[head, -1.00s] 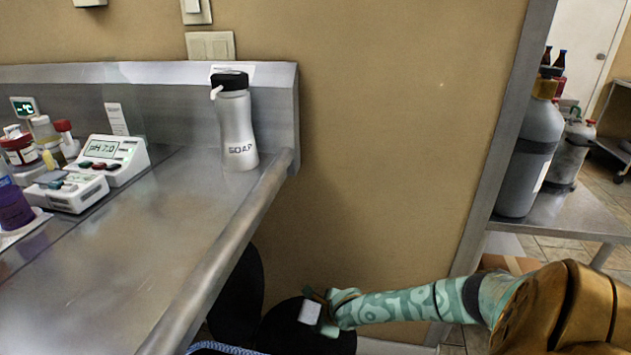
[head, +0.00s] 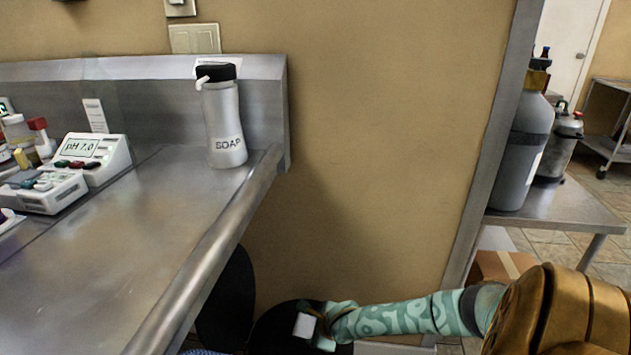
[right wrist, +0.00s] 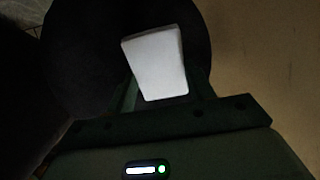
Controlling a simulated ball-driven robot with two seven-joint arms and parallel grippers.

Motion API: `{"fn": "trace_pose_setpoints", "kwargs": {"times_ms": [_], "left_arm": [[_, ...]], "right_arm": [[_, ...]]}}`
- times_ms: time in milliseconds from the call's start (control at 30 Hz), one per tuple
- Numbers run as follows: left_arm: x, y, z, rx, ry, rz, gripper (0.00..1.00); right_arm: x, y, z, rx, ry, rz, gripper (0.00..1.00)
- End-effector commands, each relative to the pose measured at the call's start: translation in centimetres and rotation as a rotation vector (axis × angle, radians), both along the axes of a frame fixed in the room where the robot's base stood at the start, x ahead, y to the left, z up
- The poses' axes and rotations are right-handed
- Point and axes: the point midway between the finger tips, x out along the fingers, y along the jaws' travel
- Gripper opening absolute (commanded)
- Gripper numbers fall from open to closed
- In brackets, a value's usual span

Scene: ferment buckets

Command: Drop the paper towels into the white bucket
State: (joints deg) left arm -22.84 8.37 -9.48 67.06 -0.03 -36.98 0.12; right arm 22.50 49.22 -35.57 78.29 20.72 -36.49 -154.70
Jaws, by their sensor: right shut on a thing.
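My right gripper (head: 318,328) is low in front of the wall, at the lower middle of the head view. It is shut on a small white block-like thing (head: 304,325), which looks like the folded paper towels. In the right wrist view the white paper towels (right wrist: 158,62) stick out from between the fingers of the right gripper (right wrist: 165,92). A round black shape (head: 268,330) lies below and behind them. No white bucket can be made out. My left gripper is not in view.
A steel counter (head: 150,235) fills the left, with a soap bottle (head: 224,125) near its right end and a pH meter (head: 95,150) further left. A steel table (head: 560,208) with a grey cylinder (head: 525,145) stands at the right.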

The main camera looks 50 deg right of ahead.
Motion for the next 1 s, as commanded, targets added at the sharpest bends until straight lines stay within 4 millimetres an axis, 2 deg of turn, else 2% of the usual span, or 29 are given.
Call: {"fn": "trace_pose_setpoints", "kwargs": {"times_ms": [600, 1000], "left_arm": [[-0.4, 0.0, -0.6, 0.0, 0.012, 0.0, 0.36], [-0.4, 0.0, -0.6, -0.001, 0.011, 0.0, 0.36]], "right_arm": [[2.5, 1.3, -0.1, 0.0, 0.0, 0.0, 0.35], [2.6, 1.4, 0.0, 0.0, 0.001, 0.0, 0.35]]}}
